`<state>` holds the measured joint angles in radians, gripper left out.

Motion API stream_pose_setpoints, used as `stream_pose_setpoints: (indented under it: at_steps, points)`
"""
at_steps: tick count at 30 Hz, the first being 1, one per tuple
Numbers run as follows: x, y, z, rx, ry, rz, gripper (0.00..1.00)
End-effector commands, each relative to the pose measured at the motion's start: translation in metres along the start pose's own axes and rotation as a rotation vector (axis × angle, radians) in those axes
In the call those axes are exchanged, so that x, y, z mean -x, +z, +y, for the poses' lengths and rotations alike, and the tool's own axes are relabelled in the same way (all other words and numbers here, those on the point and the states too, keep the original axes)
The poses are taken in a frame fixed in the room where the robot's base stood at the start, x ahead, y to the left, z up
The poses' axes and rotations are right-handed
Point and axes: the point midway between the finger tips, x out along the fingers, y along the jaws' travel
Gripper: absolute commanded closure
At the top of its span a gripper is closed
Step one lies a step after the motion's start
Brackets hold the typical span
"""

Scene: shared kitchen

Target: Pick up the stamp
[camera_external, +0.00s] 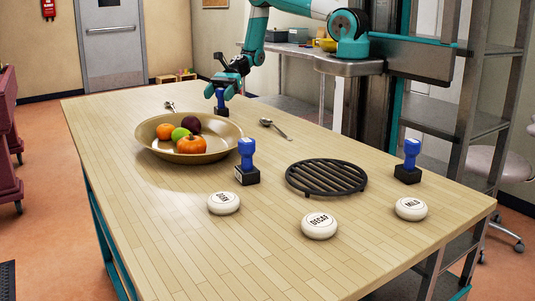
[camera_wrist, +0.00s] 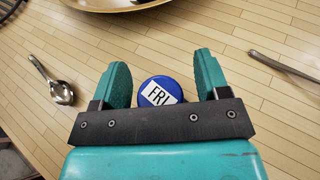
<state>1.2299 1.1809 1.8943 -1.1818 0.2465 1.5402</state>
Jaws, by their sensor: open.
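A blue-handled stamp (camera_external: 221,97) stands upright on the far part of the table, behind the bowl. In the wrist view its round blue top (camera_wrist: 158,92) reads "FRI" and lies between the two teal fingers. My gripper (camera_wrist: 161,62) is open, with a gap on each side of this top. In the external view my gripper (camera_external: 225,86) is directly at the far stamp and hides part of it. A second blue stamp with a black base (camera_external: 246,161) stands mid-table. A third blue stamp (camera_external: 409,161) stands near the right edge.
A wide bowl of fruit (camera_external: 160,151) stands in front of the far stamp; its rim (camera_wrist: 112,9) shows in the wrist view. Spoons (camera_external: 272,127) lie on both sides. A black round grate (camera_external: 326,178) and white labelled discs (camera_external: 319,226) are nearer the camera.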

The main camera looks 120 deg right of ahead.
Motion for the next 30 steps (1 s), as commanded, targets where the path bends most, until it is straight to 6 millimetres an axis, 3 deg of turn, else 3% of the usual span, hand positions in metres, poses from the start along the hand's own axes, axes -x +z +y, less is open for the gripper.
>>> stream_pose_setpoints:
  at_steps: [5,14,23,30]
  points:
    - [0.000,-0.001,0.000,0.000,0.000,0.000,0.31]
    - [0.000,0.000,0.000,0.000,0.000,0.000,1.00]
    - [0.001,0.002,0.000,0.001,0.000,-0.001,1.00]
    - [0.010,0.023,-0.001,0.005,0.000,-0.001,1.00]
